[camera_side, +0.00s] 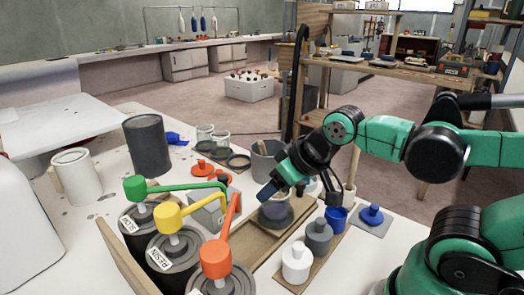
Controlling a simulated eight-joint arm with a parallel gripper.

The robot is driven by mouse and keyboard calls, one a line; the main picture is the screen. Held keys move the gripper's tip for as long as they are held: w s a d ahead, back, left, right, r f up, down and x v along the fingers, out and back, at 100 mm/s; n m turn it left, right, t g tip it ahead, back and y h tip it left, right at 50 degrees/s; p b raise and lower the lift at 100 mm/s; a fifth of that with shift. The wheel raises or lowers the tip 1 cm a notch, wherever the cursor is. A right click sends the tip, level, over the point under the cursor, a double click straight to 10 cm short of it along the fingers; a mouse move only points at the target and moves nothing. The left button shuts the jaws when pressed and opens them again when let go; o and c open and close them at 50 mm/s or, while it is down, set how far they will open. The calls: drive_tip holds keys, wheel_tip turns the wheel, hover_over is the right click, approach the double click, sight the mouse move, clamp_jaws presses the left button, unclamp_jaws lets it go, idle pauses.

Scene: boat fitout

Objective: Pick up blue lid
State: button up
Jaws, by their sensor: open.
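A blue lid with a round knob (371,214) lies on a grey square mat at the right of the bench, knob up. My gripper (284,188) hangs to the left of the lid and above the bench, over a wooden tray with a dark round pot. It is open, and I see nothing held in it. The lid is in plain view.
A white lidded jar (296,262) and a grey lidded jar (318,236) stand on a wooden strip left of the lid. Pump cans with green, yellow and orange (216,258) heads stand at front left.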

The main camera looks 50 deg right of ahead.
idle(0.4)
drive_tip(key=o, duration=0.7)
drive_tip(key=shift+r, duration=0.1)
